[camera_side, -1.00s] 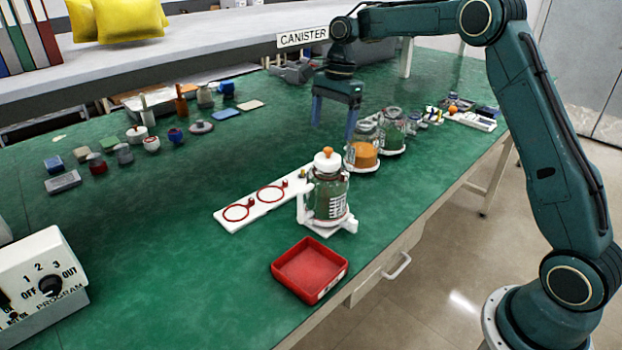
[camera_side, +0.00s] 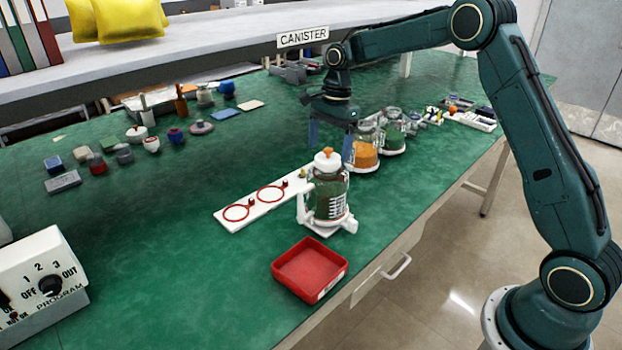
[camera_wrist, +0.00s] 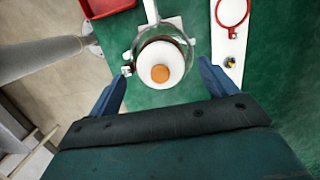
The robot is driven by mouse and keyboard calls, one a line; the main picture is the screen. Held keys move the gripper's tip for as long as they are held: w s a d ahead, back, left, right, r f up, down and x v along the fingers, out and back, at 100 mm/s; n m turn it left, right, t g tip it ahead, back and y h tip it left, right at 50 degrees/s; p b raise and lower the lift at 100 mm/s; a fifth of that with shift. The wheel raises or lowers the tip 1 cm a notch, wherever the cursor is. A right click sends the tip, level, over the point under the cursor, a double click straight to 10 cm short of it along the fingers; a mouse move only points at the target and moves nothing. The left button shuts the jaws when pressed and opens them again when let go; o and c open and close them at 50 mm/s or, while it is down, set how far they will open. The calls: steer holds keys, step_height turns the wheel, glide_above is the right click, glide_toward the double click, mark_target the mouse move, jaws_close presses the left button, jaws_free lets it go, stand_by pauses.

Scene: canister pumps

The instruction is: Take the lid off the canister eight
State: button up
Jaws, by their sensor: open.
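In the wrist view the two fingertips (camera_wrist: 163,77) spread either side of the lid.
A red tray (camera_side: 310,268) lies in front of the canister. A white strip with red rings (camera_side: 232,214) lies to its left. More jars (camera_side: 392,137) stand at the back right.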

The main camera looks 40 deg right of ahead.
steer(key=shift+a+f, duration=0.15)
steer(key=shift+f, duration=0.85)
steer(key=shift+c, duration=0.2)
steer(key=c, duration=1)
